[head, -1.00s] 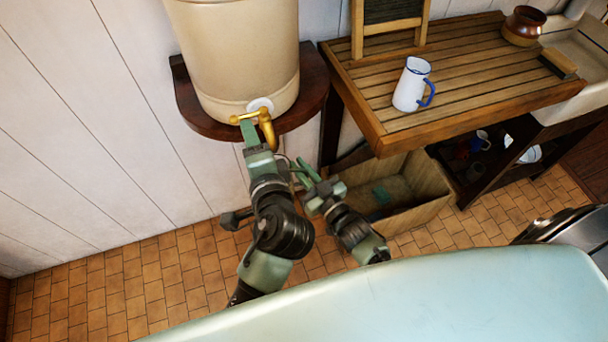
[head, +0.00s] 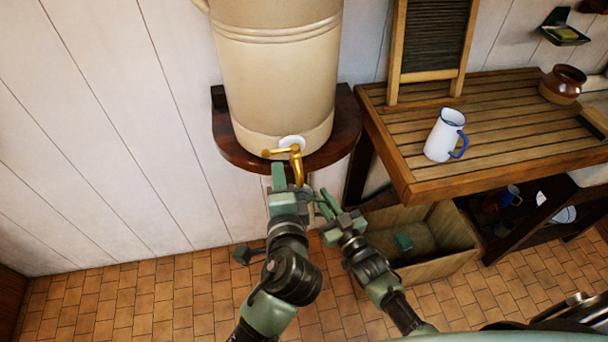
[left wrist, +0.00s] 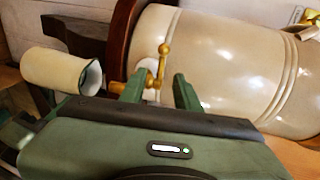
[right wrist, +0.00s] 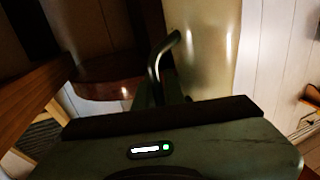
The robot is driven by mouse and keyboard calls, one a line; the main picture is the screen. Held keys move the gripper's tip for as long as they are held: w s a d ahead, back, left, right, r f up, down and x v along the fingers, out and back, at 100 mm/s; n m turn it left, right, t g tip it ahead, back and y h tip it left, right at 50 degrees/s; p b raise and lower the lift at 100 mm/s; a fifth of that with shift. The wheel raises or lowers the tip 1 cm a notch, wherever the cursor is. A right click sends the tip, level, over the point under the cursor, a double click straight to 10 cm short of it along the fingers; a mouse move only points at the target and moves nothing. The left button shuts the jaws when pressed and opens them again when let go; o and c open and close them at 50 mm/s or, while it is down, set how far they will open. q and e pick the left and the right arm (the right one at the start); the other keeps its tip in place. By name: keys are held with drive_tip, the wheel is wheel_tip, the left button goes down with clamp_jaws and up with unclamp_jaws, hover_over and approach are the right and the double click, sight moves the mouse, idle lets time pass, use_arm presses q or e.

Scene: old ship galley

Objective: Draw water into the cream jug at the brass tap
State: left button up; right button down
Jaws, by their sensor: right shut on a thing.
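The brass tap (head: 297,165) sticks out from the base of a big cream urn (head: 277,80); it also shows in the left wrist view (left wrist: 162,62). My left gripper (head: 288,180) is open just in front of the tap, its fingers (left wrist: 158,92) apart, with no clear contact. The cream jug (left wrist: 55,70) is below the tap, its mouth facing the spout. My right gripper (head: 326,205) is shut on the jug's dark curved handle (right wrist: 158,60). In the head view my left gripper hides the jug. Any water inside cannot be seen.
The urn stands on a dark wooden wall shelf (head: 228,150). To the right is a slatted table (head: 480,135) with a white blue-rimmed jug (head: 443,135), a washboard (head: 432,40) and a brown pot (head: 562,84). A wooden crate (head: 440,260) sits beneath it, near my right arm.

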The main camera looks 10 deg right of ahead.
sight(278, 152)
use_arm(q)
drive_tip(key=w+m+h, duration=0.1)
drive_tip(key=w, duration=0.2)
drive_tip(key=w+f+m+h, duration=0.1)
drive_tip(key=w+h, duration=0.1)
drive_tip(key=w, duration=0.2)
drive_tip(key=w+d+f+m+h, duration=0.1)
drive_tip(key=w+h, duration=0.1)
drive_tip(key=w, duration=0.1)
drive_tip(key=shift+w+d+f, duration=0.1)
drive_tip(key=shift+w+f, duration=0.1)
drive_tip(key=shift+w, duration=0.05)
idle(0.3)
clamp_jaws()
drive_tip(key=shift+g, duration=0.3)
idle(1.0)
